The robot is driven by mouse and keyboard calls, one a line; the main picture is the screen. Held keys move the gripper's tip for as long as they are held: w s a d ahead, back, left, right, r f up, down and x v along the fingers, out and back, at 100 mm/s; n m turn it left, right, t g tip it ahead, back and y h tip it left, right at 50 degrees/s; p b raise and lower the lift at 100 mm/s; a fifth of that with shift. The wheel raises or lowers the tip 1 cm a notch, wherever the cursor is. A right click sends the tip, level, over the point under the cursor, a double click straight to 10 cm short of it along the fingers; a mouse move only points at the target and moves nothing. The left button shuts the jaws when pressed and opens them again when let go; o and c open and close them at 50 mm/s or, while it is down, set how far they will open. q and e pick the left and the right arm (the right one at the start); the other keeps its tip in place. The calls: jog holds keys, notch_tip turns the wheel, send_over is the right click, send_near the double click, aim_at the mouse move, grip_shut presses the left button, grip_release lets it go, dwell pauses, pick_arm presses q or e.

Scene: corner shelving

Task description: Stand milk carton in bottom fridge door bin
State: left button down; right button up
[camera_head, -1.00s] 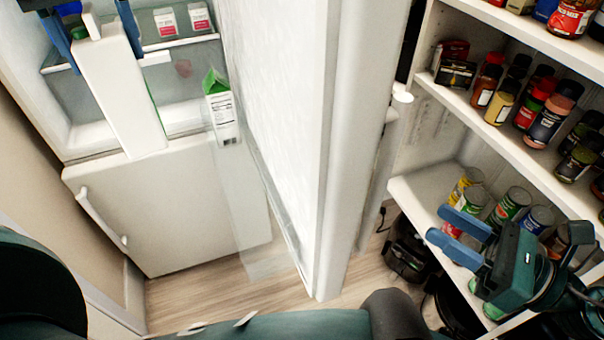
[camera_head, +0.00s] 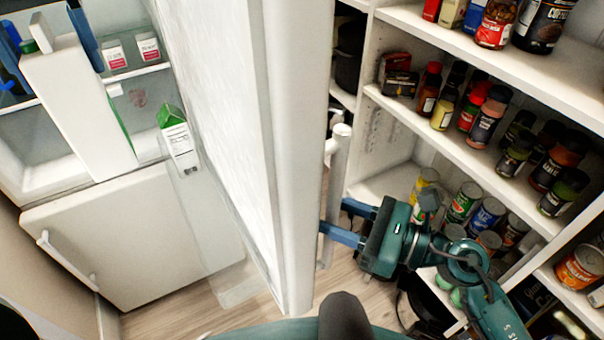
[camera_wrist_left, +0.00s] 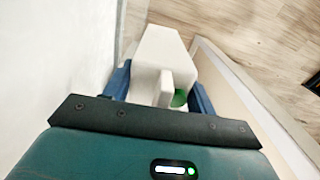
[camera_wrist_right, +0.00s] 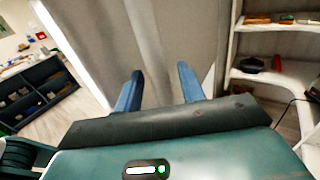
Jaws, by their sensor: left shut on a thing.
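A white milk carton (camera_head: 78,100) with a green cap is in my left gripper (camera_head: 45,35), at the upper left of the head view. The fingers are on both sides of its capped end. It overlaps the open fridge in the picture; contact below is unclear. It also shows in the left wrist view (camera_wrist_left: 160,52). The clear door bin (camera_head: 215,225) is low on the open fridge door (camera_head: 225,90). Another carton (camera_head: 178,138), with a green gable top, appears at the bin's upper part. My right gripper (camera_head: 340,222) is open and empty, its fingers at the door's outer edge and handle.
Two small red-and-white cartons (camera_head: 132,52) stand on a fridge shelf. A closed white lower compartment (camera_head: 130,240) is below. Corner shelves (camera_head: 460,130) with bottles and cans stand close on the right. Some wooden floor (camera_head: 240,318) is clear.

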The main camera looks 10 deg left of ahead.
jog(key=shift+w+a, duration=0.15)
jog(key=shift+a, duration=0.3)
grip_shut()
dwell(0.4)
